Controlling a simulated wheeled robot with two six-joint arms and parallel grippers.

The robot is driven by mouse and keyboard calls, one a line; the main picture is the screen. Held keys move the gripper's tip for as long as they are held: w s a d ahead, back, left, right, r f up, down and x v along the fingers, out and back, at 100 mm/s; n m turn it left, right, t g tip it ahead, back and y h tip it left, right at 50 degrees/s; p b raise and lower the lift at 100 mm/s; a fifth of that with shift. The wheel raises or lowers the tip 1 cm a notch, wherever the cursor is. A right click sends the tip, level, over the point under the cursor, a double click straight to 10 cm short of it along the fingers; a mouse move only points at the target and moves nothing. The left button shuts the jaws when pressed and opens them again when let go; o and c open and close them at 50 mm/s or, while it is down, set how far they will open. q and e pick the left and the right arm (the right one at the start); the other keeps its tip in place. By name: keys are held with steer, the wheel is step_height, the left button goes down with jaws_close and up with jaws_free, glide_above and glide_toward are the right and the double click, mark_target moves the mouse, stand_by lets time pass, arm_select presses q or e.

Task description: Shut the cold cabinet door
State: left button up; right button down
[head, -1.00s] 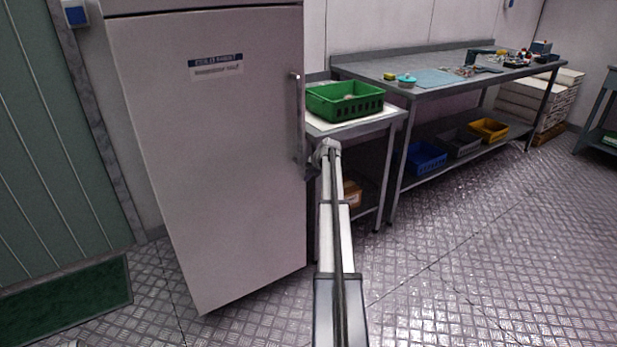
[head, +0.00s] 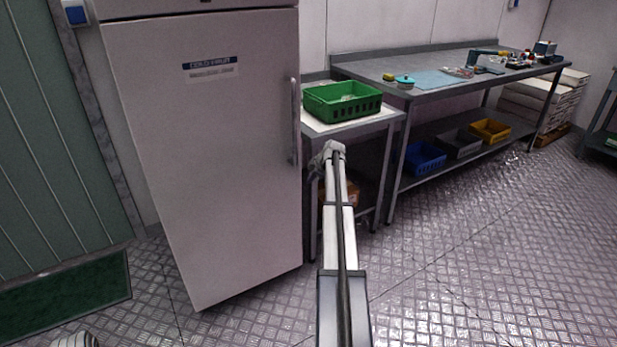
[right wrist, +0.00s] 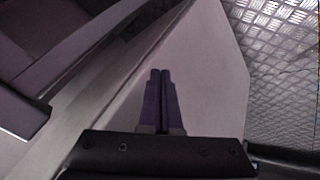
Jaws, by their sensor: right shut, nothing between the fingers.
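The cold cabinet (head: 165,8) stands at the left in the head view, with its pale door (head: 230,150) facing me. The door lines up with the panel above it; I see no clear gap and cannot tell if it is fully shut. Its upright handle (head: 295,122) is on the right edge. My right gripper (head: 315,168) is at the door's right edge, just below the handle, partly hidden by its own wrist. In the right wrist view its fingers (right wrist: 161,73) are together and empty, over a pale flat surface; contact cannot be told. My left gripper is not in view.
A small table with a green crate (head: 341,112) stands right beside the cabinet. A long workbench (head: 400,66) runs along the back wall, with a blue bin (head: 425,168) on its lower shelf. A green mat (head: 65,297) lies at lower left. The floor at right is clear.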

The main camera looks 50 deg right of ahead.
steer(key=s+d+r+p, duration=0.1)
steer(key=s+r+p, duration=0.4)
steer(key=r, duration=0.1)
steer(key=shift+d, duration=0.4)
